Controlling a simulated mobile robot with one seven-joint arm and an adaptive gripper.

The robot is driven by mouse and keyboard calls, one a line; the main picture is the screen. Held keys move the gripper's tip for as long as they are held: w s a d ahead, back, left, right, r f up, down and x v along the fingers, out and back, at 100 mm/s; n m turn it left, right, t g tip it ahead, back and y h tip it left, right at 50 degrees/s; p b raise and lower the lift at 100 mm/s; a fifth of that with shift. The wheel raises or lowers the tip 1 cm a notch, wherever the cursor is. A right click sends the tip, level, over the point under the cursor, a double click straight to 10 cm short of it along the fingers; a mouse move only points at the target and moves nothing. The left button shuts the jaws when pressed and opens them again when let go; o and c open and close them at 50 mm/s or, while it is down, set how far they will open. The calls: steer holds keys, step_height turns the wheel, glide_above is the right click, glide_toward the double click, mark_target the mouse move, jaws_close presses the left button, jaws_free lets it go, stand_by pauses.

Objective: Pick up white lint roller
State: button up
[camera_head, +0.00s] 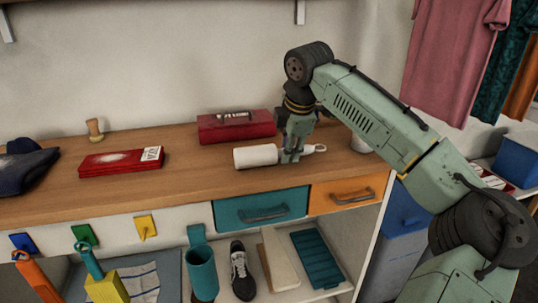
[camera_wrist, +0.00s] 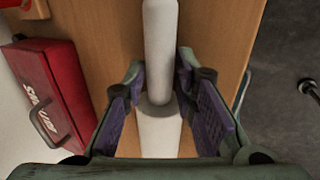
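The white lint roller (camera_head: 256,156) lies on its side on the wooden counter, its thick roll to the left and its thin handle to the right in the head view. In the wrist view the lint roller (camera_wrist: 160,130) runs up the middle of the picture, thick part nearest me. My gripper (camera_head: 290,156) is down over it near where roll meets handle. In the wrist view my gripper (camera_wrist: 160,90) is open, one finger on each side of the roller, with small gaps showing. Part of the roller is hidden behind the fingers in the head view.
A red toolbox (camera_head: 236,126) stands just behind the roller; it also shows in the wrist view (camera_wrist: 50,95). A red box (camera_head: 120,162), a wooden stamp-like object (camera_head: 95,130) and dark cloth (camera_head: 25,165) are left. A white cup-like object (camera_head: 361,144) is right. The counter's front edge is near.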

jaws_close()
steer(key=shift+r, duration=0.2)
steer(key=shift+r, duration=0.2)
step_height(320, 180, up, 3)
steer(key=s+r+b, duration=0.1)
steer(key=s+b, duration=0.2)
steer(key=s, duration=1.3)
steer(key=shift+a, duration=0.15)
steer(key=shift+r, duration=0.15)
steer(key=shift+c, duration=0.4)
jaws_free()
jaws_close()
